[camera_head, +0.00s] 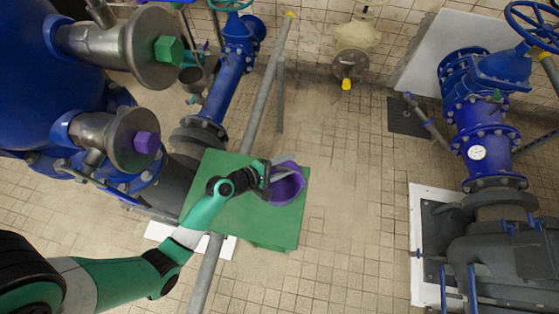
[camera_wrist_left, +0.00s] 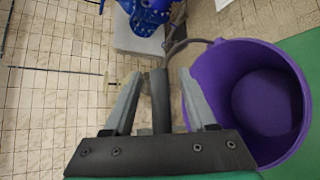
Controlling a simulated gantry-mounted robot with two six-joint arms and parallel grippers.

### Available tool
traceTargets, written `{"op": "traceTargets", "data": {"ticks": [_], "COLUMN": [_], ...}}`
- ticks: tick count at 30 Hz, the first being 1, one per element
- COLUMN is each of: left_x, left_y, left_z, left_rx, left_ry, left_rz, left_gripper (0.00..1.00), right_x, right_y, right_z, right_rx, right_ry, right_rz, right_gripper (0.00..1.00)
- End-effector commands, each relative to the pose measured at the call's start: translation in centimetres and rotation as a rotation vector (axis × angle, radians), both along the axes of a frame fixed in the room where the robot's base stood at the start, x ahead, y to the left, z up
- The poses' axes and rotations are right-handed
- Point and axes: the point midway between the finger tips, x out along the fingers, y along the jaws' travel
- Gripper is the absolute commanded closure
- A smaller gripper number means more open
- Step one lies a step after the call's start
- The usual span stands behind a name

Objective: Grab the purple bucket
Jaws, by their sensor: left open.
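The purple bucket (camera_head: 287,190) sits on the right part of the green platform (camera_head: 228,222). It also shows at the right of the left wrist view (camera_wrist_left: 205,75), its open mouth facing the camera. My left gripper (camera_head: 279,172) is over the bucket's upper rim in the head view. In the left wrist view its two fingers (camera_wrist_left: 160,75) are spread apart, beside the bucket. A dark grey bar, apparently the bucket's handle (camera_wrist_left: 184,43), runs between the fingers with a gap on each side. My right gripper is not in view.
A grey pipe rail (camera_head: 265,95) runs diagonally past the platform. A blue tank (camera_head: 65,60) with flanged outlets stands at the left. A blue valve assembly (camera_head: 484,120) and pump stand at the right. The tiled floor (camera_head: 350,200) right of the platform is clear.

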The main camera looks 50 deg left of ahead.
Motion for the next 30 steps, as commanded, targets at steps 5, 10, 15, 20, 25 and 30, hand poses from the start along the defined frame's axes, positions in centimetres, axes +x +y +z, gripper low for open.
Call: {"op": "traceTargets", "data": {"ticks": [5,10,15,20,25,30], "left_x": [0.4,0.37,0.35,0.34,0.35,0.35], "left_y": [-0.07,-0.06,-0.06,-0.06,-0.05,-0.05], "left_z": [-0.14,-0.12,-0.13,-0.12,-0.12,-0.12], "left_rx": [0.0,0.0,-0.001,-0.001,-0.001,-0.001], "left_ry": [-0.001,-0.001,-0.001,-0.001,-0.001,-0.001], "left_rz": [0.0,0.0,0.001,0.001,0.001,0.001], "left_gripper": [0.43,0.59,0.9,1.0,1.0,1.0], "right_x": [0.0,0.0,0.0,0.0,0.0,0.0], "right_y": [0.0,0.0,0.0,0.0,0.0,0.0], "right_z": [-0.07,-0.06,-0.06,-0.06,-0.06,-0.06], "right_rx": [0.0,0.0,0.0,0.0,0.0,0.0], "right_ry": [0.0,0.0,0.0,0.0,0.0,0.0], "right_rz": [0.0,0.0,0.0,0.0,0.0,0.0], "right_gripper": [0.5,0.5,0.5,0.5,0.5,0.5]}}
